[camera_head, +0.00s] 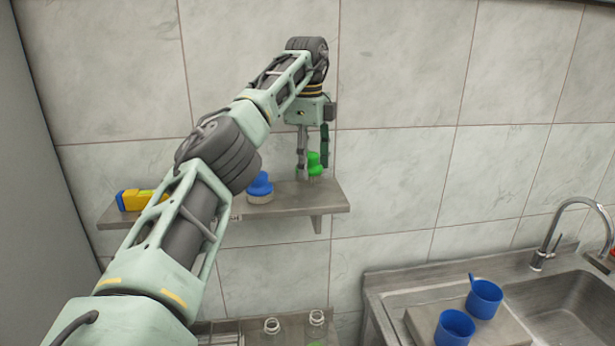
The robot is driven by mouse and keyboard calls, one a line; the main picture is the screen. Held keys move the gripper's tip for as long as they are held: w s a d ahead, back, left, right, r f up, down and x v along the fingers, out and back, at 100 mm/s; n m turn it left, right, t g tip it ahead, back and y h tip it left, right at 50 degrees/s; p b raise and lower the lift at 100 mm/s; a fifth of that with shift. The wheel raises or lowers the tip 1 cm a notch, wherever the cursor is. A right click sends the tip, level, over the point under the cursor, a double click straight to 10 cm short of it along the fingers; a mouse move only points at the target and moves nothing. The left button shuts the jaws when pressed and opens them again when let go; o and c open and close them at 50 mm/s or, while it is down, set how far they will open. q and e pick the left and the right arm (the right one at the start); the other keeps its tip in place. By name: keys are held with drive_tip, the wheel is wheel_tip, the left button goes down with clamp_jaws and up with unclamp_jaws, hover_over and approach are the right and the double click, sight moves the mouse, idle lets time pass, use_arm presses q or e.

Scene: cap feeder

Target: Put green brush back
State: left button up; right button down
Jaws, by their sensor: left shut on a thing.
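The green brush (314,163) is at the right part of the wall shelf (335,197), upright. My left gripper (312,168) points down over the shelf and is shut on the green brush, with one finger on each side of it. The lower end of the brush is close to the shelf top; I cannot tell whether it touches. A blue brush (260,184) with a pale base stands on the shelf to the left of the green one. My right gripper is not in view.
A yellow and blue object (136,200) lies at the shelf's left end. Below are glass bottles (316,318). At the right are a sink (570,310), a faucet (545,245) and two blue cups (485,298). The tiled wall is close behind the shelf.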

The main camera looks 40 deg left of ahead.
use_arm(q)
drive_tip(key=shift+d+f+p, duration=0.1)
drive_tip(key=shift+f+p, duration=0.25)
drive_tip(key=shift+f, duration=1.2)
drive_tip(key=shift+a+f, duration=0.2)
drive_tip(key=shift+f, duration=0.35)
drive_tip(key=shift+d, duration=0.1)
drive_tip(key=shift+f, duration=0.15)
drive_tip(key=o, duration=0.8)
drive_tip(key=shift+d, duration=0.1)
drive_tip(key=o, duration=0.3)
